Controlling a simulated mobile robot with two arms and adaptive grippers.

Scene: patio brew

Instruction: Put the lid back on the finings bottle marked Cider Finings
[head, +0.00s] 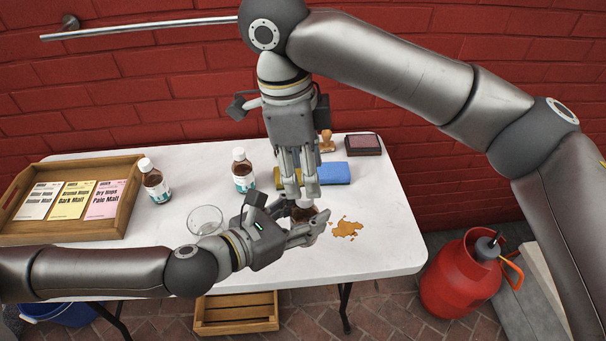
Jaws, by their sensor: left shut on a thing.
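A brown bottle (309,213) stands near the front middle of the white table, mostly hidden by my grippers. Its label cannot be read. My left gripper (314,228) comes in low from the left and is shut on this bottle. My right gripper (299,195) points straight down over the bottle's top, its fingertips at the top of the bottle. Whether its fingers hold the lid cannot be told, and the lid is not clearly visible. Two other brown bottles with white lids stand further left, one at the left (154,181) and one nearer the middle (243,171).
A glass (205,221) stands left of my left gripper. An orange-brown spill (347,229) lies right of the bottle. A blue-and-yellow sponge (335,173), a wooden stamp (327,142) and a dark ink pad (363,145) are behind. A wooden tray (125,216) holds cards at left.

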